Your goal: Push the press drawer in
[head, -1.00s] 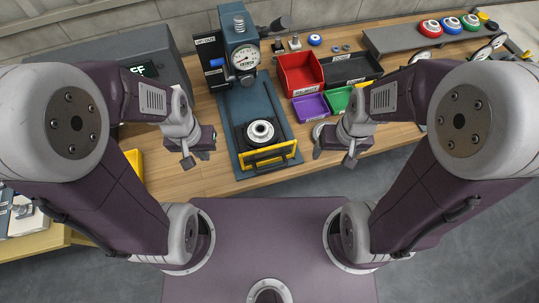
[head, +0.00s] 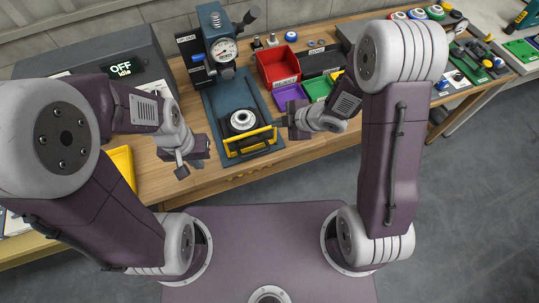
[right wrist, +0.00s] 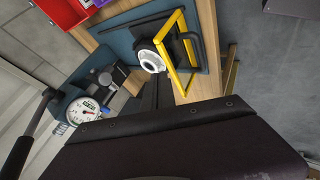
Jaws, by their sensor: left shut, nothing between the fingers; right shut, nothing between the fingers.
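The teal press (head: 222,62) with a round gauge stands on the wooden bench. Its dark drawer (head: 222,129) lies low in front on the teal base and carries a round metal part (head: 242,120). My left gripper (head: 190,160) is shut and empty, left of the drawer, over the bench's front edge.
Red (head: 277,68), purple (head: 290,94) and green (head: 317,87) bins stand right of the press. A grey box with an "OFF idle" display (head: 124,69) stands at left. A yellow tray (head: 122,165) is at the lower left.

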